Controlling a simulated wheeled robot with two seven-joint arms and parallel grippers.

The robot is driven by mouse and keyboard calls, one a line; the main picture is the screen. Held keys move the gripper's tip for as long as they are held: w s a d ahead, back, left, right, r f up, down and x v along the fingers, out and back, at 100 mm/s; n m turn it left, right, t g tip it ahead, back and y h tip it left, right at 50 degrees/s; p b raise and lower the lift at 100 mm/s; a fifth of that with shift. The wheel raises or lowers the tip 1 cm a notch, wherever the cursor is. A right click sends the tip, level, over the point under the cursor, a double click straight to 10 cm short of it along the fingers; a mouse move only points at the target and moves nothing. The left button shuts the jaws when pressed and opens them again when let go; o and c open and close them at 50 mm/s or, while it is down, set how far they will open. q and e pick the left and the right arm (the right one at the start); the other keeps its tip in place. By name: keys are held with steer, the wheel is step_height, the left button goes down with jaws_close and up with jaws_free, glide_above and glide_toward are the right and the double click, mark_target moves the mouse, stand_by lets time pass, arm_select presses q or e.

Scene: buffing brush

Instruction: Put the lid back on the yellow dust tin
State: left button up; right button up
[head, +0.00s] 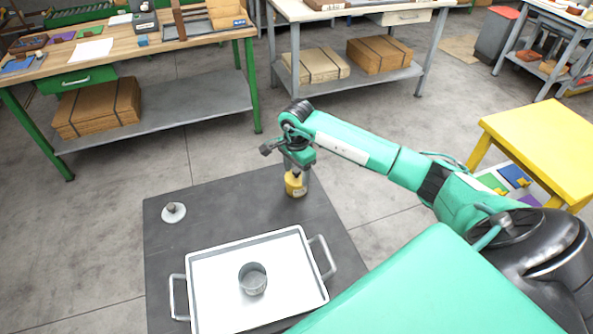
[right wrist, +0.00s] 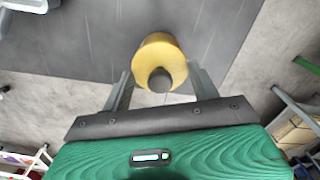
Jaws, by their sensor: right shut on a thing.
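The yellow tin (head: 295,186) is at the back right of the dark mat, with a pale label on its side. My right gripper (head: 298,170) points down over it, its fingers shut on its sides. In the right wrist view the yellow tin (right wrist: 158,55) sits between the fingertips (right wrist: 160,75), a dark round knob facing the palm. I cannot tell whether it touches the mat. A pale round lid (head: 174,215) with a dark knob lies on the mat at the left, apart from the gripper. My left gripper is not in view.
A white tray (head: 214,300) with two side handles lies on the dark mat (head: 225,200) and holds an open grey cup (head: 253,281). A yellow table (head: 545,140) stands at the right. The mat between the lid and the yellow tin is clear.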

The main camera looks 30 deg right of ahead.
stand_by(0.4)
steer(key=o, duration=1.4)
steer(key=shift+r, duration=0.15)
steer(key=shift+r+p, duration=1.65)
steer(key=shift+r, duration=1.7)
steer(key=shift+c, duration=0.2)
jaws_close()
